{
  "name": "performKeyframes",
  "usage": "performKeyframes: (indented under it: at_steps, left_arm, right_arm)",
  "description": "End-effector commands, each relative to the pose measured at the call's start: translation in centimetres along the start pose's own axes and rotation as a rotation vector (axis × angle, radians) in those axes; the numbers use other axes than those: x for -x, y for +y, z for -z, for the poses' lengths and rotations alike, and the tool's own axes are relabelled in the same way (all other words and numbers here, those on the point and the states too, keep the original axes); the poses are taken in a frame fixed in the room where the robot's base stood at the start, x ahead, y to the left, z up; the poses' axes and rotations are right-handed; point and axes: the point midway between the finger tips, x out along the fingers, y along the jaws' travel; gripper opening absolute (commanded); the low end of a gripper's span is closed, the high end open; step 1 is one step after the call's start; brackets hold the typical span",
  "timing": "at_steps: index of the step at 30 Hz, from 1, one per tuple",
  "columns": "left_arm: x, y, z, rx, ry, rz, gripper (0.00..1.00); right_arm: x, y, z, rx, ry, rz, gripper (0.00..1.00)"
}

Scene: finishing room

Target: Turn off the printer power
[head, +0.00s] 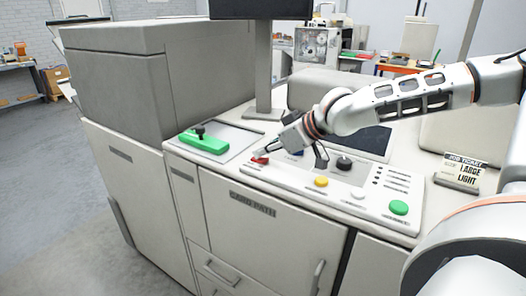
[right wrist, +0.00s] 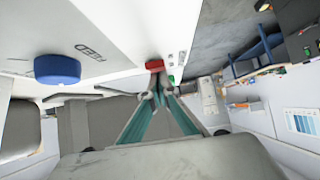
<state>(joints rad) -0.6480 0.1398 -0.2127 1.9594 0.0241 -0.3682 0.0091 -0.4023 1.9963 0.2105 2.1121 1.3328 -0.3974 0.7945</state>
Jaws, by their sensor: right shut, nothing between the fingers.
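The printer's sloping control panel (head: 330,190) is in the middle of the head view. A small red switch (head: 260,160) sits at its left end, and its label is too small to read. My right gripper (head: 265,154) is shut and empty, its tips at or just above the red switch and partly covering it. In the right wrist view the red switch (right wrist: 154,65) shows just beyond the closed fingertips (right wrist: 156,97). I cannot tell whether they touch. My left gripper is not in view.
The panel also has a yellow button (head: 321,181), a green button (head: 398,207), a black knob (head: 344,163) and a blue knob (right wrist: 57,69) marked FEED. A green-handled part (head: 204,142) lies left of the switch. A job ticket sign (head: 462,172) stands at right.

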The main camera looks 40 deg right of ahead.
Motion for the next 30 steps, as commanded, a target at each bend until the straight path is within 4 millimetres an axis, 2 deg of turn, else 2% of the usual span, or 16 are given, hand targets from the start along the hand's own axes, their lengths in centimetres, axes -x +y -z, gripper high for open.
performKeyframes:
  at_steps: [7, 17, 30]
  left_arm:
    - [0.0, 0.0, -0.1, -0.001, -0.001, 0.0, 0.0]
    - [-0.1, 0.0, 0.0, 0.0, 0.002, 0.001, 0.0]
    - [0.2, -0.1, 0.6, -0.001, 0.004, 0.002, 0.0]
  right_arm:
    - [-0.2, 0.0, 0.0, 0.0, -0.006, 0.0, 0.0]
    - [-0.9, 0.0, 1.1, 0.001, -0.004, 0.001, 0.0]
    - [-0.6, 0.1, 1.5, -0.001, -0.002, 0.001, 0.0]
